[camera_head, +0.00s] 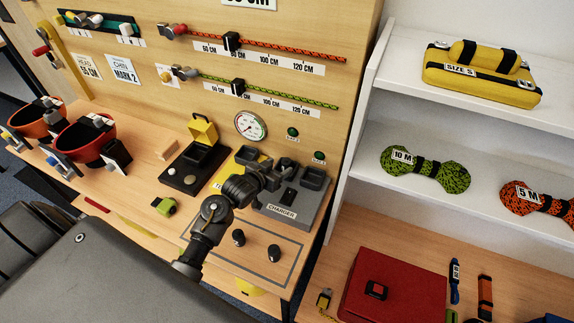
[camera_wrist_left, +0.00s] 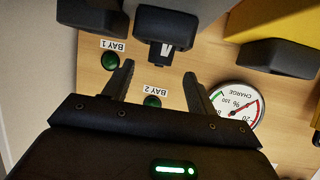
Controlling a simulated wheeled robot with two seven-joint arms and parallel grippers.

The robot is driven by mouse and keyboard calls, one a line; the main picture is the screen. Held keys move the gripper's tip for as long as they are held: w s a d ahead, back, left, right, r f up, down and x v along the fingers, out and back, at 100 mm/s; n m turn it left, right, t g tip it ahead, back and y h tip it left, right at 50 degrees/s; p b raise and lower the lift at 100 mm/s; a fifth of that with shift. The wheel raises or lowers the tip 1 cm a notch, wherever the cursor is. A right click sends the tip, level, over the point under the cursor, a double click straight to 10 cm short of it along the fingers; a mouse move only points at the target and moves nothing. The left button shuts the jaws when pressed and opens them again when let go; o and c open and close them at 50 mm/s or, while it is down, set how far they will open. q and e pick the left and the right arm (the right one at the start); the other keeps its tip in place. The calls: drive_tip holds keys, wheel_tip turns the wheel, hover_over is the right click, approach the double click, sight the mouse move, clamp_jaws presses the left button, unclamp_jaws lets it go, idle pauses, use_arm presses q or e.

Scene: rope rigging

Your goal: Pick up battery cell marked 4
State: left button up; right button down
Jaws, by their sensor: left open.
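No number 4 is readable on any cell. The grey charger (camera_head: 278,216) stands on the bench, with dark blocks at its back, one of them a right block (camera_head: 314,177). My left gripper (camera_head: 272,174) is above the charger, partly hiding it. In the left wrist view the gripper's fingers (camera_wrist_left: 159,70) are open and empty, and a dark block with a small metal-like tab (camera_wrist_left: 165,30) lies just beyond them. I cannot tell whether it is a cell. Two small dark round pieces, left (camera_head: 238,238) and right (camera_head: 273,253), stand in front of the charger. My right gripper is out of view.
A round gauge (camera_head: 250,126) and green lamps (camera_head: 292,132) are on the panel behind. A white shelf (camera_head: 390,110) stands right. The outlined bench area in front is mostly clear.

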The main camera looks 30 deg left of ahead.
sight(286, 161)
use_arm(q)
drive_tip(key=shift+w+f, duration=0.2)
drive_tip(key=shift+w, duration=0.15)
drive_tip(key=shift+r, duration=0.1)
drive_tip(key=shift+w+p, duration=0.3)
drive_tip(key=p+x, duration=0.1)
drive_tip(key=x, duration=0.3)
drive_tip(key=shift+w+d, duration=0.1)
drive_tip(key=shift+w, duration=0.1)
drive_tip(key=shift+c, duration=0.6)
drive_tip(key=c, duration=1.1)
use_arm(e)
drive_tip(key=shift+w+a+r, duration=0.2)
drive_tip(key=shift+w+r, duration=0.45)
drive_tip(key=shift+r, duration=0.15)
